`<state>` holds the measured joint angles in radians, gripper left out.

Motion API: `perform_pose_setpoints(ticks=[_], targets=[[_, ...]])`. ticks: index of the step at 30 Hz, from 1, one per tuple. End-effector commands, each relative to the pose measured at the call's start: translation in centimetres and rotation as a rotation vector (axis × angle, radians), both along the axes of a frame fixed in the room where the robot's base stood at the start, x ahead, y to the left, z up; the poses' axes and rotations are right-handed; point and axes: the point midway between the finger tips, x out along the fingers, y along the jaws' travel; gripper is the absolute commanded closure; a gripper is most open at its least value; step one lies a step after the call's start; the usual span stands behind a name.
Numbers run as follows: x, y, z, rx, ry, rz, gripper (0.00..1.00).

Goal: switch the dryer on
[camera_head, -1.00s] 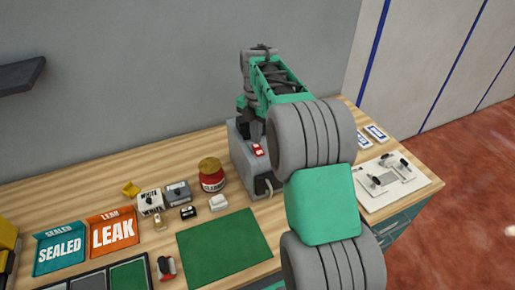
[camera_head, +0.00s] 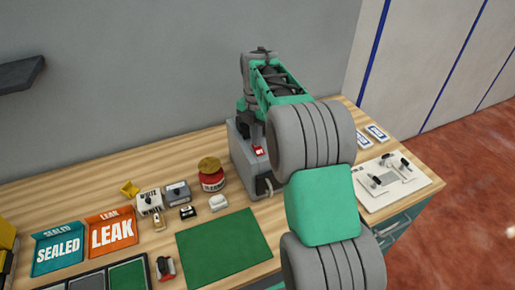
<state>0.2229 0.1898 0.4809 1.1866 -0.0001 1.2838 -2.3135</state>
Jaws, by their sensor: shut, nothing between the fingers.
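The grey dryer box (camera_head: 241,165) stands at the back of the bench, partly hidden behind my arm. A small red rocker switch (camera_head: 258,150) with a pale mark is on its top. My gripper (camera_head: 256,136) is a dark shape pointing down over the box, its fingers shut and empty. The fingertips are at the switch's far edge and overlap it in this view. I cannot tell whether they touch it or which way the switch is tipped.
A red jar with a gold lid (camera_head: 211,175) stands close left of the dryer. A green mat (camera_head: 224,248) lies in front. SEALED (camera_head: 59,249) and LEAK (camera_head: 112,232) trays are at left. A white panel with levers (camera_head: 392,183) is at right.

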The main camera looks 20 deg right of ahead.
Motion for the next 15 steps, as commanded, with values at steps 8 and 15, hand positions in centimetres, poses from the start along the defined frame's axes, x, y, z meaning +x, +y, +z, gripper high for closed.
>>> perform_pose_setpoints(ticks=[8, 15], targets=[[-0.01, 0.00, -0.49, 0.000, 0.001, 0.000, 1.00], [-0.05, 0.01, -0.92, 0.001, 0.003, 0.000, 1.00]])
